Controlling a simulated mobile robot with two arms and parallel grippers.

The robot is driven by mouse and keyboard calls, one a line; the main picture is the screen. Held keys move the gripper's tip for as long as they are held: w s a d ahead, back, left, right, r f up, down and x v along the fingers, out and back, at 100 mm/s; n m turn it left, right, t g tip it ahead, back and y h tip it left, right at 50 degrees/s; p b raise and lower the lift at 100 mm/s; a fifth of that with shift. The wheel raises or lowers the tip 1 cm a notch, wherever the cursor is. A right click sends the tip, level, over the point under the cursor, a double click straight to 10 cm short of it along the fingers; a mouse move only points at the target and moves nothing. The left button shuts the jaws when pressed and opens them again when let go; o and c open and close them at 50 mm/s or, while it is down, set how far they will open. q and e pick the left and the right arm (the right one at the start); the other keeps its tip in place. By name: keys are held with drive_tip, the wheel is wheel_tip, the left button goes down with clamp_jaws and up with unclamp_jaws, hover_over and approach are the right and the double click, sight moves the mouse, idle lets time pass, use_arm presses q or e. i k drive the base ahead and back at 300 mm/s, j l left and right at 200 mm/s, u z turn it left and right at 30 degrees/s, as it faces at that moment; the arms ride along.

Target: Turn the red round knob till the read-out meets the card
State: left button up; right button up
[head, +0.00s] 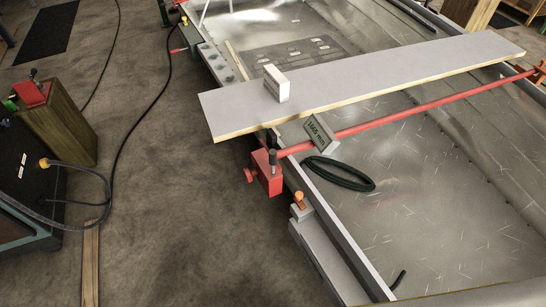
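A red clamp block (268,181) sits at the near end of a long red bar, over the metal hull's left wall. A small red round knob (249,175) sticks out from its left side. A black upright handle (272,160) stands on its top. A grey-green read-out (321,132) on the bar seems to say 1666 mm; its digits are small. A white block or card (276,83) stands on the grey plank, and I cannot read any figure on it. Neither of my grippers shows in the head view.
The grey plank (370,80) lies across the hull above the red bar (430,105). A black hose coil (338,174) lies inside the hull. An orange-topped fitting (299,200) is on the wall.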

sight(248, 175)
drive_tip(key=i+j+z, duration=0.25)
drive_tip(key=j, duration=0.25)
drive_tip(key=i+j+z, duration=0.2)
drive_tip(key=j, duration=0.35)
drive_tip(key=j+z, duration=0.25)
drive_tip(key=j, duration=0.25)
drive_tip(key=j+z, duration=0.2)
drive_tip(key=j, duration=0.4)
drive_tip(key=i, duration=0.05)
